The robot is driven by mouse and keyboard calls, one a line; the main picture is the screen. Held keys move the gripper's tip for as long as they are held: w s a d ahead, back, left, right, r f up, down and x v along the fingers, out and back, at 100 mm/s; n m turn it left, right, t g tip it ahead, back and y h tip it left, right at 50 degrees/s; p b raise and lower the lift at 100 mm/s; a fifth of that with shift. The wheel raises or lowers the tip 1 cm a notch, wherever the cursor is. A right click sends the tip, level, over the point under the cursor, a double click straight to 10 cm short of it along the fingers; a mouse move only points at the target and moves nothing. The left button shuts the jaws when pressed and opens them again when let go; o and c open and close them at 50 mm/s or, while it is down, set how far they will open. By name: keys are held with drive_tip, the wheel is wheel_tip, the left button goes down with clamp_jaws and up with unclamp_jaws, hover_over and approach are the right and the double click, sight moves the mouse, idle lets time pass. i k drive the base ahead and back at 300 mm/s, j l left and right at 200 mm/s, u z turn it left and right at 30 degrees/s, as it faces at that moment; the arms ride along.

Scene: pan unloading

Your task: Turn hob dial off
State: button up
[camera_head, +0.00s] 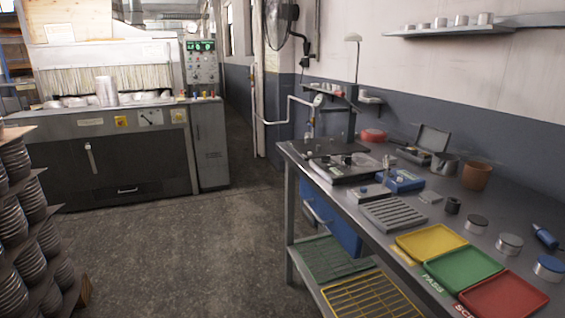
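I cannot pick out a hob or its dial for certain. A grey cabinet has an upright control panel (201,68) with green displays and small knobs or buttons, at the back left of the head view. Whether any of them is a hob dial is too small to tell. A flat dark unit (345,168) with small knob-like parts on top sits at the far end of the workbench on the right; I cannot tell what it is. My gripper is not in view.
The workbench (375,235) carries yellow (431,243), green (462,269) and red (504,298) trays, metal tins and a brown pot (477,176). Racks of stacked round dishes (30,262) stand at left. A large machine (120,150) fills the back left. The floor (190,250) between is clear.

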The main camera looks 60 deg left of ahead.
sight(324, 158)
drive_tip(key=u, duration=1.25)
drive_tip(key=i+j+z, duration=0.1)
drive_tip(key=z, duration=1.4)
drive_tip(key=j+z, duration=0.25)
drive_tip(key=j, duration=2.05)
drive_tip(key=i+j, duration=0.1)
drive_tip(key=j, duration=1.15)
